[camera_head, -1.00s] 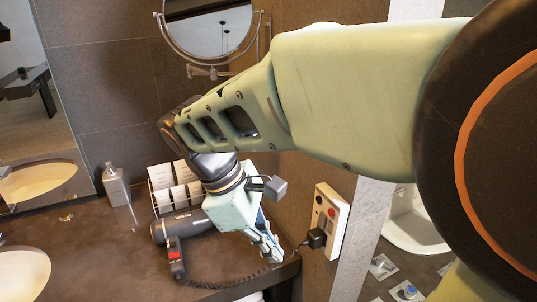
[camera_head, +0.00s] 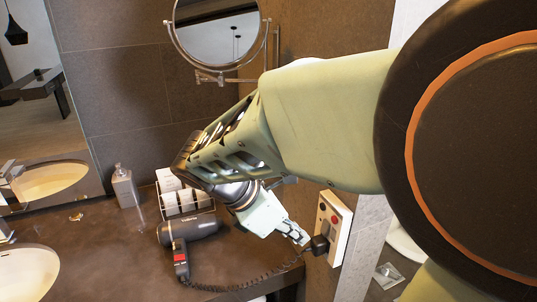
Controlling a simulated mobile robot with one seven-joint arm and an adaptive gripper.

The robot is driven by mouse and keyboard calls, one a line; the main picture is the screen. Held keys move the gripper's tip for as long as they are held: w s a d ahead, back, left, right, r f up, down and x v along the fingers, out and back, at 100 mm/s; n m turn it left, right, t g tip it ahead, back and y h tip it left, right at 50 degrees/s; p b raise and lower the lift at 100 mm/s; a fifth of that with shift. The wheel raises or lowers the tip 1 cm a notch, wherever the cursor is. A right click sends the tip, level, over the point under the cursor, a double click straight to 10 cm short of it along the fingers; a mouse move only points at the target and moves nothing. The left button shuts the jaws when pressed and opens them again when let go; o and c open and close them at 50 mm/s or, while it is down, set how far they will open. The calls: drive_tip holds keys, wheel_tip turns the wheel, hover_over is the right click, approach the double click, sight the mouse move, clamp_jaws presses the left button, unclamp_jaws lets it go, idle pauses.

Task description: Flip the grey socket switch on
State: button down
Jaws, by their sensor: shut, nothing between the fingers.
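The socket panel (camera_head: 337,226) is a pale plate on the side wall at right of centre. Whether the fingertips touch the plug or panel I cannot tell. No clearly grey switch can be picked out at this size.
A black hair dryer (camera_head: 190,229) lies on the dark counter (camera_head: 100,255), its cord looping to the plug. A round mirror (camera_head: 217,30) hangs above.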

sight(323, 234)
drive_tip(key=shift+w+d+f, duration=0.1)
drive_tip(key=shift+w+d, duration=0.2)
drive_tip(key=shift+d, duration=0.6)
drive_tip(key=shift+w+d, duration=0.3)
drive_tip(key=shift+d, duration=0.55)
drive_tip(key=shift+d+f+h+b, duration=0.25)
drive_tip(key=shift+f+h+b, duration=0.1)
drive_tip(key=shift+h, duration=0.35)
drive_tip(key=shift+r+p, duration=0.15)
drive_tip(key=shift+p, duration=0.25)
